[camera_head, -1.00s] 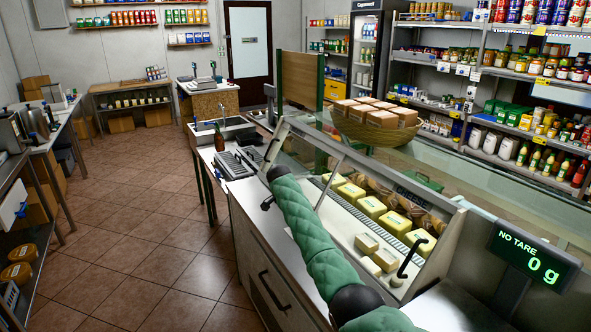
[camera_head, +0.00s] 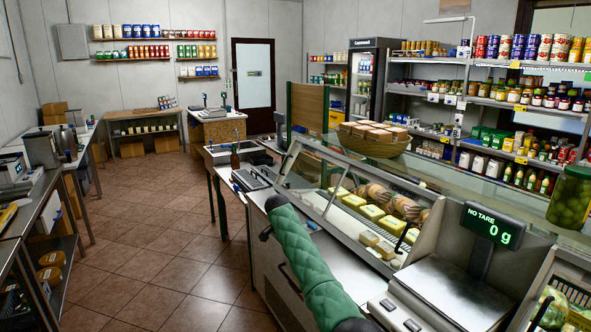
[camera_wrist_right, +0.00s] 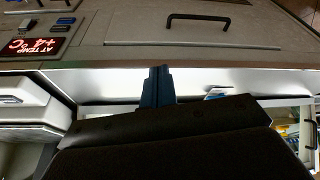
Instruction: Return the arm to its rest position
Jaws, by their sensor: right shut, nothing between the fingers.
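My right arm, in a green quilted sleeve, reaches from the bottom of the head view up and left along the front of the counter. Its gripper cannot be made out in the head view. In the right wrist view the right gripper (camera_wrist_right: 158,75) shows as two dark blue fingers pressed together, with nothing between them. A counter front with a dark bar handle (camera_wrist_right: 212,17) lies beyond the fingertips. My left gripper is in neither view.
The glass cheese case (camera_head: 365,205) runs along the counter beside the arm. The scale (camera_head: 450,300) reads 0 g. A jar of green items (camera_head: 570,198) stands at the right. Tiled floor (camera_head: 150,240) is clear at left. A red temperature display (camera_wrist_right: 33,47) shows in the wrist view.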

